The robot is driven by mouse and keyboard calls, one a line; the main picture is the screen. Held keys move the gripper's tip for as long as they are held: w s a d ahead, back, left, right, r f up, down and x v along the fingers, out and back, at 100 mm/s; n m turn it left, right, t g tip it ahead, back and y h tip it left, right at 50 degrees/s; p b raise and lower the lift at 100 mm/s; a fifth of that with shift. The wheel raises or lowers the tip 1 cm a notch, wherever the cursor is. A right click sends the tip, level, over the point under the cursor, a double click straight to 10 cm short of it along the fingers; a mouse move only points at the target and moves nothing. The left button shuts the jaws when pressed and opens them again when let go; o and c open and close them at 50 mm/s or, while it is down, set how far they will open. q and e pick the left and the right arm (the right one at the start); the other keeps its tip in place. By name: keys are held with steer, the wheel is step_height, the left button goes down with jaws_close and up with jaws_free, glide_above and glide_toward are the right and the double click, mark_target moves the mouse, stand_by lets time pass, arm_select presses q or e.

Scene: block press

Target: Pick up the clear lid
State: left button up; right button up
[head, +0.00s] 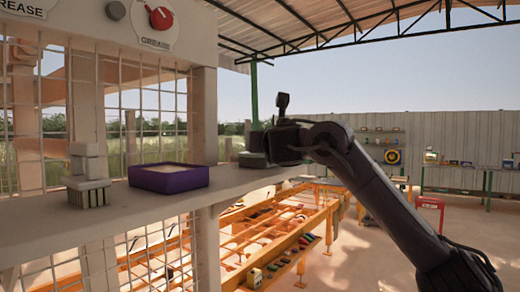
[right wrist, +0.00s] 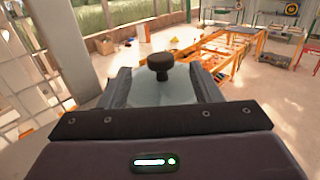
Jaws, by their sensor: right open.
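In the right wrist view, the clear lid (right wrist: 160,92) is a pale, see-through piece with a dark round knob (right wrist: 160,62) on top. It lies between the two dark fingers of my right gripper (right wrist: 161,78). The fingers are apart, and I cannot tell whether they touch the lid's sides. In the head view, my right gripper (head: 256,140) is over the right part of the shelf, just above a grey-green block-like thing (head: 253,160). I cannot make out the lid there. My left gripper is not in view.
A purple tray (head: 168,184) with pale contents stands on the grey shelf (head: 120,208), left of my right gripper. Stacked pale blocks (head: 88,180) stand farther left. A wire grid and posts rise behind the shelf. An orange frame table (head: 290,228) is below and beyond.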

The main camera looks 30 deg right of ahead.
steer(key=p+x, duration=0.2)
steer(key=x, duration=0.1)
steer(key=shift+w+d+p, duration=0.25)
steer(key=shift+w+p, duration=0.1)
steer(key=shift+w+d+f, duration=0.2)
steer(key=shift+w+f, duration=0.1)
steer(key=shift+w, duration=0.4)
steer(key=shift+s, duration=0.1)
steer(key=shift+s+r, duration=0.1)
steer(key=shift+c, duration=0.9)
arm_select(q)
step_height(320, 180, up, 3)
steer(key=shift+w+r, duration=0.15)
arm_select(e)
steer(key=c, duration=0.9)
